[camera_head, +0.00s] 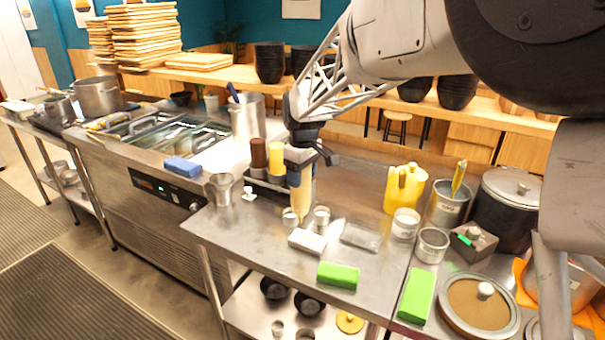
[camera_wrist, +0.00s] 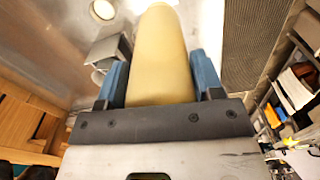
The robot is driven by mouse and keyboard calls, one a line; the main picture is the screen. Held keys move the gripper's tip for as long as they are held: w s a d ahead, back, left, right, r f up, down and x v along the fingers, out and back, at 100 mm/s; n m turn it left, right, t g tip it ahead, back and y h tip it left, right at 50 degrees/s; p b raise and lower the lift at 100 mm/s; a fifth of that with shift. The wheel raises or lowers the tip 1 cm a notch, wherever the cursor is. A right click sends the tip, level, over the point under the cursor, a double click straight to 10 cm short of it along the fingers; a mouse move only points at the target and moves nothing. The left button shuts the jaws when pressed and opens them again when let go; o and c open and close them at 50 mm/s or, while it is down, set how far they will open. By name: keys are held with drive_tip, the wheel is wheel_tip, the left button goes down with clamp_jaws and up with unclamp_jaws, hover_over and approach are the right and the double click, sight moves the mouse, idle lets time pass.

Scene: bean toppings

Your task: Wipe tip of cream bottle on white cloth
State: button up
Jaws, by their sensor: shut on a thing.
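The cream bottle (camera_head: 300,196) is pale yellow and roughly upright, with its narrow tip pointing down. My gripper (camera_head: 301,165) is shut on the bottle's upper part. In the wrist view the bottle (camera_wrist: 160,50) sits between the blue finger pads. The white cloth (camera_head: 307,241) looks like a small folded white block on the steel counter. The bottle's tip is behind the cloth in the head view, close to two small metal cups. I cannot tell whether the tip touches anything. The cloth is not clearly seen in the wrist view.
A clear-grey block (camera_head: 361,237) lies right of the cloth. A green sponge (camera_head: 338,275) is at the front edge. A rack with a brown bottle (camera_head: 258,155) and a yellow bottle (camera_head: 276,160) stands behind left.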

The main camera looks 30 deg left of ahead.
sight(303, 192)
drive_tip(key=shift+d, duration=0.1)
drive_tip(key=shift+d+f, duration=1.9)
drive_tip(key=shift+d, duration=0.55)
drive_tip(key=shift+a+f, duration=0.1)
drive_tip(key=shift+a, duration=2.45)
drive_tip(key=shift+f, duration=0.8)
drive_tip(key=shift+d, duration=0.2)
drive_tip(key=shift+d, duration=2.4)
drive_tip(key=shift+a, duration=0.1)
